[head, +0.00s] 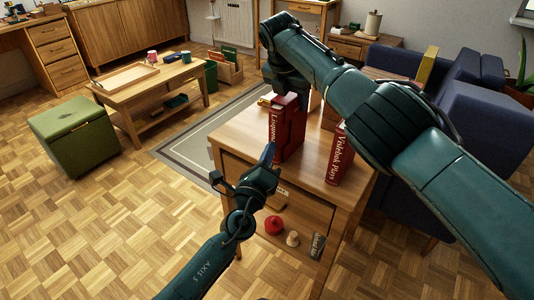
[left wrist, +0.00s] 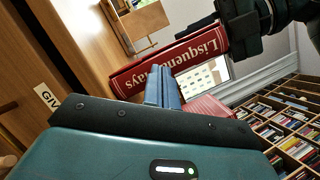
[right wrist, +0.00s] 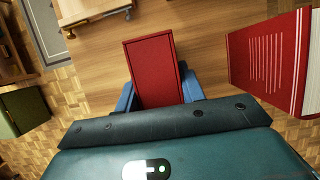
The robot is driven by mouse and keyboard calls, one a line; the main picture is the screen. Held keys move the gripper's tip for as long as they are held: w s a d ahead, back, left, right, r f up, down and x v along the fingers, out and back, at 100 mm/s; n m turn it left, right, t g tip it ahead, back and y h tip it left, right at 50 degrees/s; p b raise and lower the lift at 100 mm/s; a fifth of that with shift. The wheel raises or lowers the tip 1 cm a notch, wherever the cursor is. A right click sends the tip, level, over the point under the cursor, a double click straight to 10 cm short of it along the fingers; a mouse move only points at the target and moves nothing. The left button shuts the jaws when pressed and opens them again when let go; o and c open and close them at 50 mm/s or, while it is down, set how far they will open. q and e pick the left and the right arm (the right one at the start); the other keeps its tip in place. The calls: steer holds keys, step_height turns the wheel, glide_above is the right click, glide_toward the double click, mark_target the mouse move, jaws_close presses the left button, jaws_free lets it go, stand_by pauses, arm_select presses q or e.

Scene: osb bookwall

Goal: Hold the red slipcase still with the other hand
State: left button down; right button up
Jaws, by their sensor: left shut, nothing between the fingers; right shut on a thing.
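A red block with the spine lettering "Lisquen..." (head: 278,128) stands upright near the table's left edge. I cannot tell where slipcase and any book in it divide. My right gripper (head: 288,97) reaches it from above; in the right wrist view its blue fingers are shut on the red block (right wrist: 153,70), one on each side. My left gripper (head: 268,155) is shut and empty, low beside the lettered spine. In the left wrist view its blue fingertips (left wrist: 160,88) are in front of the spine (left wrist: 180,58); contact is unclear.
Another red volume, "Visbink Plays" (head: 340,155), stands to the right on the wooden table (head: 240,130), with a gap between. A shelf below holds a red object (head: 273,224) and small items. A blue sofa (head: 480,110) stands behind on the right.

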arm_select(q)
steer(key=shift+w+d, duration=0.55)
steer(key=shift+w, duration=0.15)
steer(key=s+a, duration=0.1)
steer(key=s, duration=0.1)
steer(key=s+a, duration=0.1)
steer(key=a, duration=0.1)
steer(key=shift+s, duration=0.4)
stand_by(0.3)
steer(key=shift+d, duration=0.1)
arm_select(e)
steer(key=o, duration=1.1)
